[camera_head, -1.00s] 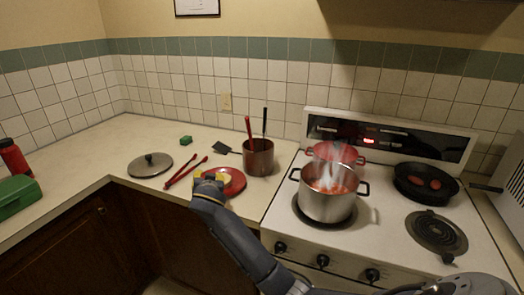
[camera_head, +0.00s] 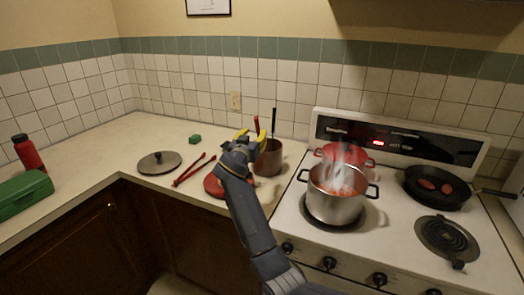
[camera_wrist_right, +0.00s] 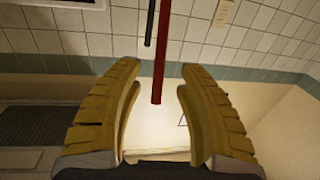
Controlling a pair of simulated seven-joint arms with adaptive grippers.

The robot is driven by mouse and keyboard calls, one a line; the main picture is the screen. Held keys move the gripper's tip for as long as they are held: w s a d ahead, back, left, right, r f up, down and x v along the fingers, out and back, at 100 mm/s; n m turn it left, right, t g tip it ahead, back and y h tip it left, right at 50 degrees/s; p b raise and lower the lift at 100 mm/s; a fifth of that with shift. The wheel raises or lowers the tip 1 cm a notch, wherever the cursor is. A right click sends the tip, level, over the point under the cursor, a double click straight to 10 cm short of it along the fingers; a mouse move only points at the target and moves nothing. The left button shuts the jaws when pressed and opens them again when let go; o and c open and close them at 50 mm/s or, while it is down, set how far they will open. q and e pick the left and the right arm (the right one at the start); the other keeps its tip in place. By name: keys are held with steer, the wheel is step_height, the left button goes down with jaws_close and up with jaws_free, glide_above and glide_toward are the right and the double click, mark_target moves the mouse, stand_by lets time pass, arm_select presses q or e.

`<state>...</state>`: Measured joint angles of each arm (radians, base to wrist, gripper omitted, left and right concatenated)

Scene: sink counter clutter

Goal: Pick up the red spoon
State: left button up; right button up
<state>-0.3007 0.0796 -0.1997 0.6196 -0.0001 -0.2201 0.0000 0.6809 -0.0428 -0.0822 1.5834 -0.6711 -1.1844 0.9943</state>
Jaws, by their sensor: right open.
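The red spoon's handle (camera_wrist_right: 162,60) shows in the right wrist view, in line with the gap between my fingers. I cannot tell whether its end is between the fingertips or just beyond them. That gripper is open and empty, with yellow fingers raised at the rim of the brown utensil pot (camera_head: 268,160). A black-handled utensil (camera_head: 273,121) stands in the pot; its dark handle (camera_wrist_right: 149,24) is left of the red one in the wrist view. My left gripper is not in view.
A steaming steel pot (camera_head: 335,206) stands on the stove to the right, before a red pot (camera_head: 362,157). A red plate (camera_head: 212,187) is partly under my arm. Red tongs (camera_head: 193,171), a lid (camera_head: 158,163) and a green block (camera_head: 195,139) lie left.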

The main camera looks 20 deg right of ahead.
mark_target(258, 131)
steer(key=shift+x, duration=2.4)
steer(key=shift+o, duration=0.3)
jaws_close()
